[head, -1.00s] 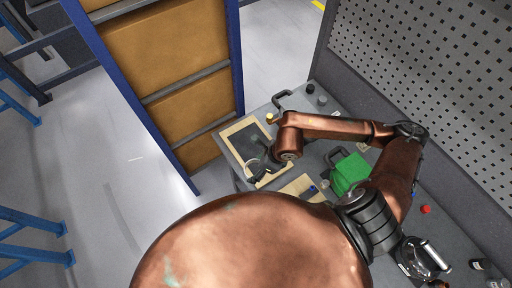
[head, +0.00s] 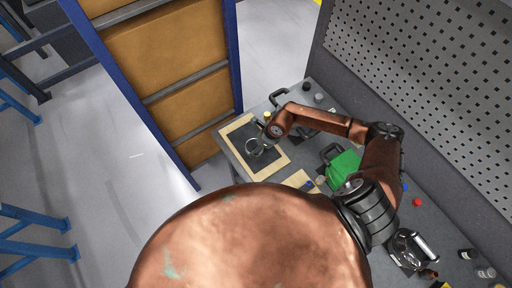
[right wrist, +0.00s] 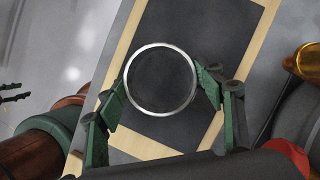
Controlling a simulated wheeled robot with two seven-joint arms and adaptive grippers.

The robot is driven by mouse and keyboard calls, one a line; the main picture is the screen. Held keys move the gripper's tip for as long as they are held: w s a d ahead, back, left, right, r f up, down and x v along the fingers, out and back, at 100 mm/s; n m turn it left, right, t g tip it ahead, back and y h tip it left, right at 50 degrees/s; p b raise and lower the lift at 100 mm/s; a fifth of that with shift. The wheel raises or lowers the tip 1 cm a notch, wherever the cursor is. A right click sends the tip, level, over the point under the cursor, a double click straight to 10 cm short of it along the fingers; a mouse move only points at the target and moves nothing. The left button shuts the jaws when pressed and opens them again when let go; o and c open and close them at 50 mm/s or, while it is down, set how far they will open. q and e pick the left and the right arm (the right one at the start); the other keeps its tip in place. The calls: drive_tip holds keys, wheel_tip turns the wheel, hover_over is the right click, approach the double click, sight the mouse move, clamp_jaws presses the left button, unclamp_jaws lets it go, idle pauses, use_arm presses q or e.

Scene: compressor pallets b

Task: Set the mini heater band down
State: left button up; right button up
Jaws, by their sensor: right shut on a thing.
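The mini heater band is a thin, shiny metal ring (right wrist: 160,114), held between the green fingers of my right gripper (right wrist: 161,81) in the right wrist view. In the head view the ring (head: 255,153) shows small over a dark board with a pale wooden border (head: 240,139) at the near end of the bench. My right gripper (head: 263,144) is shut on the ring, partly hidden by its own wrist. Dark board surface (right wrist: 225,30) shows through and around the ring. I cannot tell whether the ring touches the board.
A green box (head: 345,166) stands right of the board, near my right arm. A black handled item (head: 278,97), a yellow-topped item (head: 267,116) and small cylinders (head: 318,98) stand behind. A second pale board (head: 298,180) is partly hidden. A pegboard wall (head: 430,70) bounds the bench.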

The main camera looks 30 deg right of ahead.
drive_tip(key=shift+f+p, duration=0.35)
drive_tip(key=shift+f, duration=0.6)
drive_tip(key=shift+s+f, duration=0.1)
drive_tip(key=shift+f, duration=0.05)
drive_tip(key=shift+f, duration=0.1)
drive_tip(key=o, duration=1.3)
drive_tip(key=shift+b+v, duration=1.6)
drive_tip(key=shift+v, duration=4.5)
drive_tip(key=shift+a, duration=0.1)
